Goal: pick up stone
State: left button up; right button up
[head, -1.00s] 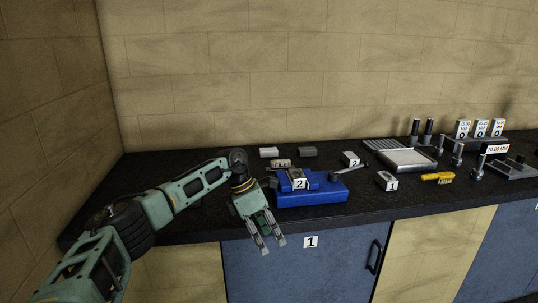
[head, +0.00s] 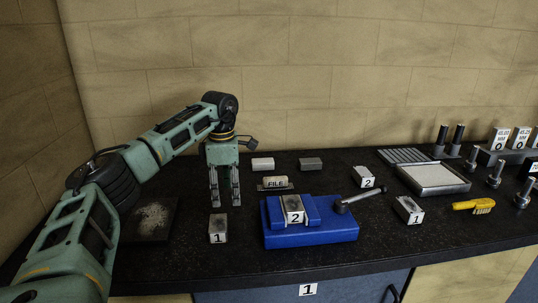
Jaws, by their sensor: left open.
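Two small plain blocks lie near the wall on the black counter (head: 330,263): a pale one (head: 262,164) and a grey one (head: 311,163). I cannot tell for sure which is the stone. My left gripper (head: 226,204) is open and empty, fingers pointing down, left of the blue vise. The two plain blocks are farther back and to the right of the gripper. My right gripper is not in view.
The blue vise (head: 310,236) holds a block labelled 2 (head: 292,208); its handle sticks out right. A FILE label (head: 276,183) stands behind it. A dusty dark plate (head: 150,220) lies left. Labelled blocks, a yellow brush (head: 474,205) and a tray (head: 436,189) are right.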

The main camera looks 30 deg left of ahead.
aim_at(265, 164)
jog(key=i+j, duration=0.25)
jog(key=i, duration=0.25)
jog(key=i+j, duration=0.25)
jog(key=i, duration=0.3)
